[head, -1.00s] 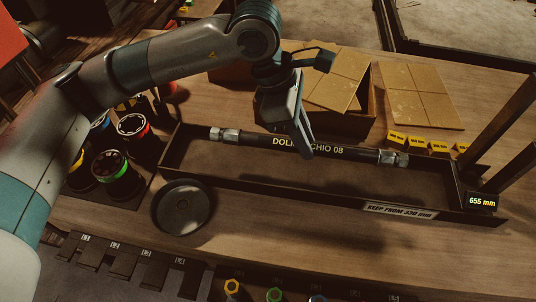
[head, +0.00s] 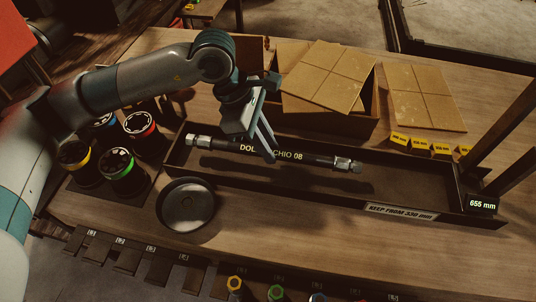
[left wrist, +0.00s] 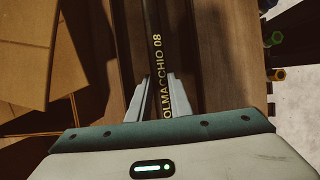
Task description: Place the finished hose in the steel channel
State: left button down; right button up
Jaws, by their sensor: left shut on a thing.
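The finished hose (head: 230,146) is a black tube with metal end fittings and pale lettering. My left gripper (head: 268,153) is shut on it near the middle, over the lettering. The left wrist view also shows the fingers (left wrist: 152,98) on either side of the hose (left wrist: 155,50). The steel channel (head: 420,202) is a long dark tray on the bench. The hose hangs level over the channel's left and middle part, with its shadow on the channel floor just below, so it looks slightly raised. My right gripper is not in view.
Behind the channel stand an open cardboard box (head: 325,78) and yellow tags (head: 422,145). A round dark dish (head: 187,205) is in front, and several capped canisters (head: 117,162) are at left. A display reading 655 mm (head: 482,204) sits at the channel's right end.

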pick_arm(q)
jog(key=shift+f, duration=1.8)
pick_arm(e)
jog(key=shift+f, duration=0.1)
pick_arm(q)
jog(key=shift+f, duration=0.1)
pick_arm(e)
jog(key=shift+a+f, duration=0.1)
pick_arm(q)
jog(key=shift+b, duration=0.3)
jog(key=c, duration=1.6)
grip_release()
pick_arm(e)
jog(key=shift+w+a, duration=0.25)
